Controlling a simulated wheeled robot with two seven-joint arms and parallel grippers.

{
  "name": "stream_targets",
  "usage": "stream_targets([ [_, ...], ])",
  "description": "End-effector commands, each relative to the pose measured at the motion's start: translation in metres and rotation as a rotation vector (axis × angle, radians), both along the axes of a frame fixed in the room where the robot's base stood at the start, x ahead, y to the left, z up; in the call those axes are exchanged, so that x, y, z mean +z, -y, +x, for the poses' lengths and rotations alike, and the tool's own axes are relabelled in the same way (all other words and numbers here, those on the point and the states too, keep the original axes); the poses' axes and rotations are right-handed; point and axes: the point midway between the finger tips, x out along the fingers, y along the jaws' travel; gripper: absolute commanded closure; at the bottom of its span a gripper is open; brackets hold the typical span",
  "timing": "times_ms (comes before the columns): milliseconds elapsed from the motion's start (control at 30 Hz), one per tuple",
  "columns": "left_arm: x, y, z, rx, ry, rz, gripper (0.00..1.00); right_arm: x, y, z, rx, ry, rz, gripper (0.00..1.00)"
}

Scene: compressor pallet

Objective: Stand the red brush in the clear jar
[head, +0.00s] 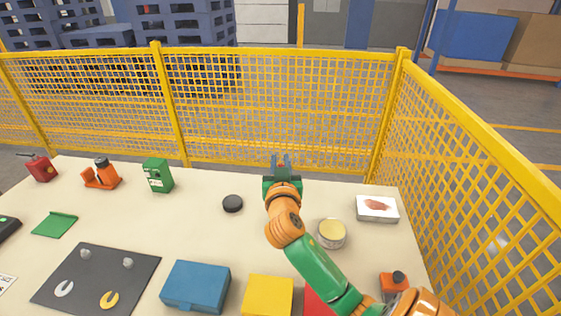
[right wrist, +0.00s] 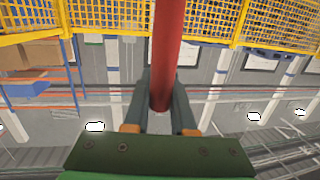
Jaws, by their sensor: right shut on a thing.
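My right gripper (head: 281,160) is raised near the far edge of the table, pointing away from me, in the head view. In the right wrist view, the same gripper (right wrist: 159,105) is shut on a red rod, the red brush (right wrist: 166,50). The rod's near end shows between the fingers, and the rest runs out of the top of the picture. Its bristles are not in view. I cannot make out a clear jar; my arm covers part of the table. My left gripper is not in view.
A round cream-topped tin (head: 332,234) and a white box (head: 377,208) stand right of my arm. A black puck (head: 232,203) lies left. A blue box (head: 196,286), yellow block (head: 268,296) and dark mat (head: 97,279) are nearer. A yellow mesh fence (head: 280,110) stands behind.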

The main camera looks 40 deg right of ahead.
Motion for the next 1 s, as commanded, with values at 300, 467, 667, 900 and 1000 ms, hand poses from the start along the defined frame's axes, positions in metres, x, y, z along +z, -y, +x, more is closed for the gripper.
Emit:
stream_targets([
  [300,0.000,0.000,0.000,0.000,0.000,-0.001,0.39,0.000,0.000,0.000,0.000,-0.001,-0.001,0.55],
  [467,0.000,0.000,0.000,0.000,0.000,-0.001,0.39,0.000,0.000,0.000,0.000,-0.001,-0.001,0.42],
  [667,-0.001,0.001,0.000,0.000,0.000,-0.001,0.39,-0.001,-0.002,-0.002,0.000,0.000,0.000,0.42],
  [900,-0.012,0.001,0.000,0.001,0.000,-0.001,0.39,0.001,-0.033,-0.037,0.002,0.001,0.003,0.42],
  [1000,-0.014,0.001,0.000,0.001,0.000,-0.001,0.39,0.003,-0.043,-0.048,0.002,0.001,0.002,0.42],
])
